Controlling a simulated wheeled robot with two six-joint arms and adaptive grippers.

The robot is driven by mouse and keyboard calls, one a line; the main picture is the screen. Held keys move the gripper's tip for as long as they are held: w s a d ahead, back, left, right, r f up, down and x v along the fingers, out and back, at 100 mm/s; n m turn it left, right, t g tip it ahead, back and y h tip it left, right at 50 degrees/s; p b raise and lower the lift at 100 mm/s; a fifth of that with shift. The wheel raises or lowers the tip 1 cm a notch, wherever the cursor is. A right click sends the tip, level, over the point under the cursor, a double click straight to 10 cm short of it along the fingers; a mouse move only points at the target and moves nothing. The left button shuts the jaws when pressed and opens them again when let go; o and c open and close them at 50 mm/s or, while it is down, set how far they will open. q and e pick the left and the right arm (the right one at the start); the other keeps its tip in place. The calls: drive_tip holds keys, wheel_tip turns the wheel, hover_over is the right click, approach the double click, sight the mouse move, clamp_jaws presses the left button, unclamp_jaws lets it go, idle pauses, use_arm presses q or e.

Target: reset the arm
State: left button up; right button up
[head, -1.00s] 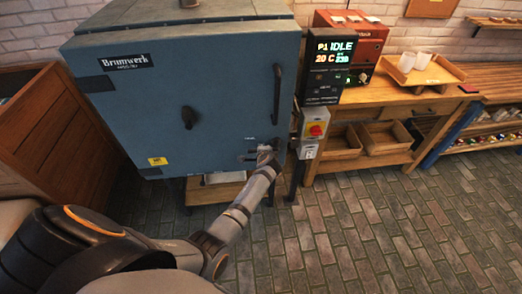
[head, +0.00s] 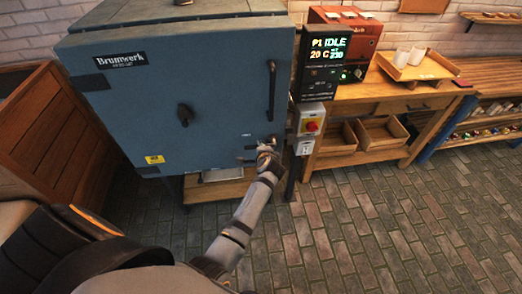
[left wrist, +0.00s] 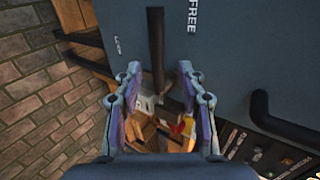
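My left gripper (head: 266,157) is in front of the lower right part of the blue kiln's door (head: 200,110). In the left wrist view my left gripper (left wrist: 159,75) has its two fingers spread apart. A dark bar (left wrist: 156,40) on the kiln face runs down toward the gap between the fingertips. I see no finger closed on it, and I cannot tell how close the tips are to it. A small lever (head: 245,160) shows just left of the gripper in the head view. My right gripper is in neither view.
The kiln has a vertical handle (head: 271,90) and a round dark knob (head: 185,115). A control box (head: 323,62) reading IDLE and a red-knobbed switch (head: 311,125) stand right of the kiln. A wooden bench (head: 380,95) bears a tray (head: 425,70) with white cups. The brick floor (head: 370,220) is clear.

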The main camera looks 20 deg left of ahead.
use_arm(q)
drive_tip(key=shift+s+d+r, duration=0.15)
drive_tip(key=shift+s+r, duration=0.1)
drive_tip(key=shift+s, duration=0.1)
drive_tip(key=s+d+f+n+g+h, duration=0.1)
drive_tip(key=s+f+n+g+h, duration=0.1)
drive_tip(key=s+f, duration=0.95)
drive_tip(key=s+d+f+n+g+h, duration=0.15)
drive_tip(key=s+f, duration=0.45)
drive_tip(key=f, duration=1.1)
drive_tip(key=s+a+f+n+g, duration=0.1)
drive_tip(key=s+f, duration=0.3)
drive_tip(key=s, duration=0.6)
drive_tip(key=s+a+f+n+g+h, duration=0.1)
drive_tip(key=s+f+n, duration=0.3)
drive_tip(key=s, duration=0.7)
drive_tip(key=s+a+f+n+g+h, duration=0.1)
drive_tip(key=s+f, duration=0.3)
drive_tip(key=s, duration=0.6)
drive_tip(key=shift+s+a+f+n+g, duration=0.2)
drive_tip(key=shift+a+f+n+g, duration=0.15)
drive_tip(key=shift+a+n+g, duration=0.5)
drive_tip(key=shift+d, duration=0.1)
